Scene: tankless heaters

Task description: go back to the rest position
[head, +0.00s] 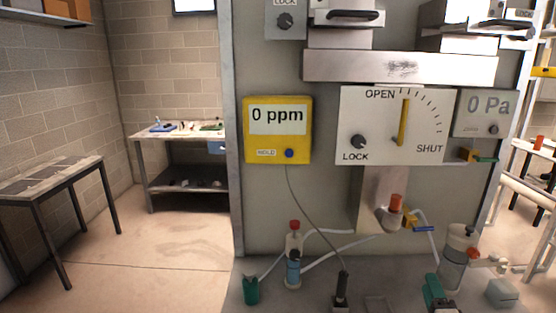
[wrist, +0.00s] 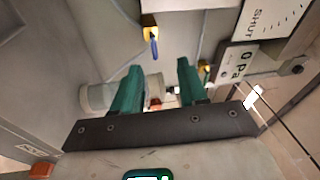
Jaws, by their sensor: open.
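My gripper (wrist: 159,67) shows in the wrist view with its two green fingers apart and nothing between them. Behind the fingers is a clear cylinder (wrist: 97,97) with an orange part beside it; the panel lies beyond. In the head view the same cylinder (head: 454,270) stands at the lower right. A green piece (head: 436,292) close to it may be part of my gripper, but I cannot tell. Most of my arm is out of view in the head view.
The grey panel carries a yellow 0 ppm meter (head: 252,139), an OPEN/SHUT dial (head: 375,115) and a 0 Pa gauge (head: 486,102). A small bottle (head: 293,272) with hoses and a green cup (head: 251,290) stand below. Open floor (head: 150,255) lies at left, between workbenches.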

